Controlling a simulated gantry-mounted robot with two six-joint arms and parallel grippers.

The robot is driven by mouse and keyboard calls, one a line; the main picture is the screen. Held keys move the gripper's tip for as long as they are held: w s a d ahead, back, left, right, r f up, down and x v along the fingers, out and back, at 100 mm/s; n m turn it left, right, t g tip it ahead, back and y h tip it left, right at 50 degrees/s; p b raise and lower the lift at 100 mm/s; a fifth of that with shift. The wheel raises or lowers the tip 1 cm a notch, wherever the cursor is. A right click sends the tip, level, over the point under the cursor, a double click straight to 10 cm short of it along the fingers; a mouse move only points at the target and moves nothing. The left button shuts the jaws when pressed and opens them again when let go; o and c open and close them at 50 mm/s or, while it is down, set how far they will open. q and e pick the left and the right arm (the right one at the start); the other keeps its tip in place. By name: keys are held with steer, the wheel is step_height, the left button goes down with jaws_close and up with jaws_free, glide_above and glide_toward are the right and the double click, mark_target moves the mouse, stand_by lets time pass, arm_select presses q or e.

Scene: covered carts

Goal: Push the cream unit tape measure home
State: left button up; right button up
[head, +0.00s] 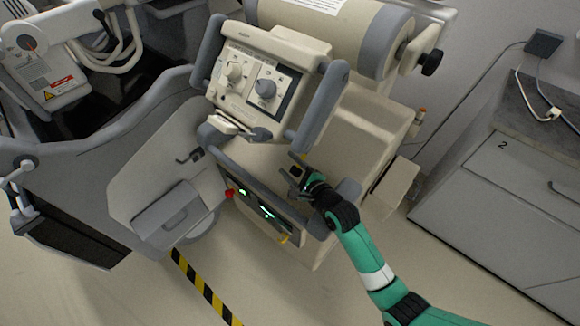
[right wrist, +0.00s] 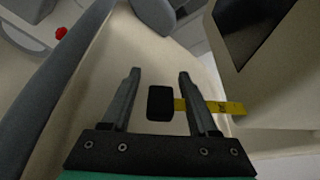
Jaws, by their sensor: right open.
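The cream unit (head: 350,140) stands in the middle of the head view, with a grey rail along its front. A short yellow tape (right wrist: 226,107) sticks out from a cream face at the right of the right wrist view. It ends in a black block (right wrist: 160,103). My right gripper (head: 296,176) is at the unit's front, by the rail. In the right wrist view the gripper (right wrist: 158,76) is open, and the block shows between its two fingers, apart from both. The right finger hides part of the tape. I cannot tell the block's depth. My left gripper is not in view.
A control panel with knobs (head: 265,88) and grey handles sits above the gripper. A grey cabinet (head: 510,190) stands at the right. Another machine with cables fills the left. Open floor (head: 350,285) lies below, with black-yellow tape on it.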

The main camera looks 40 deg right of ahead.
jaws_close()
stand_by(1.3)
